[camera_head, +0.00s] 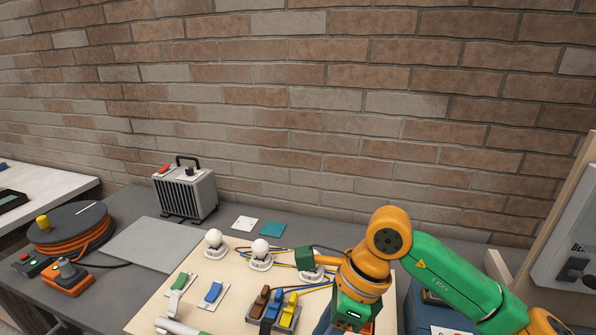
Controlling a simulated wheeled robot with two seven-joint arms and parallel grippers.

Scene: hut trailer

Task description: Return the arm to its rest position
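My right arm comes in from the lower right, in green and orange. It bends at an orange joint above the right part of a pale wooden board (150,313) and folds down toward the bottom edge. My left arm and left gripper are out of view. The board carries white bulbs (214,239) (260,249), a green switch (179,281), a blue switch (213,292) and a row of coloured levers (275,303). The arm hides part of the board.
On the grey table (130,213) stand a grey finned box (186,194) with a handle, a reel of orange cable (69,230) and an orange device (68,279). A flat grey plate (152,245) lies between them. A pale cabinet (570,235) stands at right. A brick wall closes the back.

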